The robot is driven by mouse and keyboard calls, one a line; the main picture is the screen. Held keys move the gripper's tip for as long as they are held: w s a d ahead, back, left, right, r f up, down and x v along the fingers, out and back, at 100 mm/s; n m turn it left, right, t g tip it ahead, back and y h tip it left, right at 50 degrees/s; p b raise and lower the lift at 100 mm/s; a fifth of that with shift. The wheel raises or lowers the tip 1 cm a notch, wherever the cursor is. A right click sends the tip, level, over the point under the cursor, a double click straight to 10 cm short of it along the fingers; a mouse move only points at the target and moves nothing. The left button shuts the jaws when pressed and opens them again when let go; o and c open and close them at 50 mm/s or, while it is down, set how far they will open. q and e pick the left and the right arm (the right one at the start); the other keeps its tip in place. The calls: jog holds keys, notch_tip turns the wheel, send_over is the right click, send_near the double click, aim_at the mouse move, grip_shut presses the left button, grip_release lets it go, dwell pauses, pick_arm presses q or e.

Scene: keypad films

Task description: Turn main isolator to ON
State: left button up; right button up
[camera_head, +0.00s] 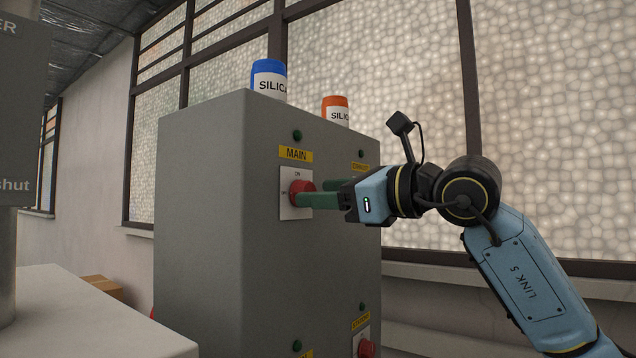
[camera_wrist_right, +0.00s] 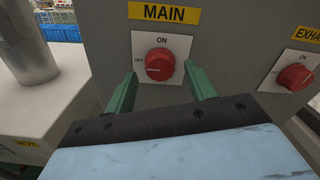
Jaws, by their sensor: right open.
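The main isolator is a red rotary knob (camera_head: 301,193) on a white plate (camera_head: 291,211) under a yellow MAIN label (camera_head: 296,154), on a grey cabinet (camera_head: 205,220). In the right wrist view the knob (camera_wrist_right: 160,65) has ON above it and OFF to its left; its pale mark lies roughly sideways, toward OFF. My right gripper (camera_head: 313,195) is at the knob, its green fingers open. In the right wrist view the fingers (camera_wrist_right: 160,88) stand either side of the knob's lower part, with visible gaps. My left gripper is out of view.
A second red knob (camera_wrist_right: 294,77) under an EXHAUST label is to the right. Another knob (camera_head: 366,347) is low on the cabinet. Blue-capped (camera_head: 268,80) and orange-capped (camera_head: 336,110) SILICA containers stand on top. A pale table (camera_head: 80,315) is at left.

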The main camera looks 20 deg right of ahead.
jog(key=shift+x, duration=0.9)
jog(key=shift+c, duration=0.3)
jog(key=c, duration=0.9)
